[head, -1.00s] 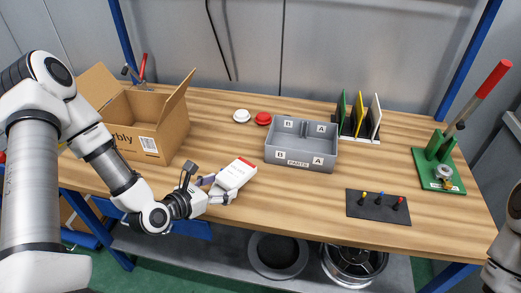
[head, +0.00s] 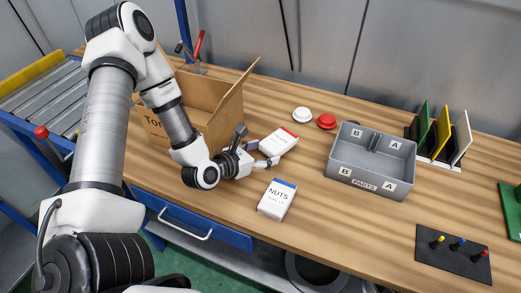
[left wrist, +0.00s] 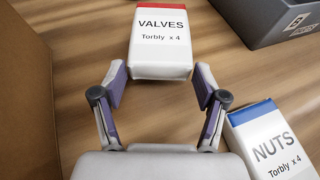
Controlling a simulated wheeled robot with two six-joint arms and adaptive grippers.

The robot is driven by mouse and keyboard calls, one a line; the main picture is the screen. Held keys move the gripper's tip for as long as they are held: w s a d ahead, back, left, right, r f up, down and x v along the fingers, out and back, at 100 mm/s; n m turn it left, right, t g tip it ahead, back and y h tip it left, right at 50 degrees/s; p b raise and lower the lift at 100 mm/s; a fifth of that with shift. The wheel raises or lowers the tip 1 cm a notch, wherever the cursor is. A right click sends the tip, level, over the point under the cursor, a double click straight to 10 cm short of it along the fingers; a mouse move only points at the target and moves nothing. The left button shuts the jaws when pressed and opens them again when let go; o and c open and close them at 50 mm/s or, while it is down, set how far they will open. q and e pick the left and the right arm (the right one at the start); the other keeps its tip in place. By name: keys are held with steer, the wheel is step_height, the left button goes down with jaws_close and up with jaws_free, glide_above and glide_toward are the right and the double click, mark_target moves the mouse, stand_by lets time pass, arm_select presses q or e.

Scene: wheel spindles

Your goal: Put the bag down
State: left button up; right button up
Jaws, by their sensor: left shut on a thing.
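The white VALVES bag with a red top edge (head: 279,142) is at the tips of my left gripper (head: 266,163), over the wooden table (head: 340,240) between the cardboard box and the grey parts tray. The white NUTS bag with a blue top edge (head: 277,201) lies on the table nearer the front edge, apart from the gripper. My right gripper is out of view.
An open cardboard box (head: 212,118) stands close left of the gripper. The grey parts tray (head: 342,178) is to the right, with a white button (head: 302,114) and a red button (head: 326,121) behind. A dark mat (head: 450,265) holds small pegs. The table's front middle is clear.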

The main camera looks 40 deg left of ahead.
arm_select(q)
step_height(320, 180, down, 3)
steer(key=shift+a+r, duration=0.1)
steer(key=shift+r, duration=0.25)
steer(key=shift+f, duration=0.15)
steer(key=o, duration=1.2)
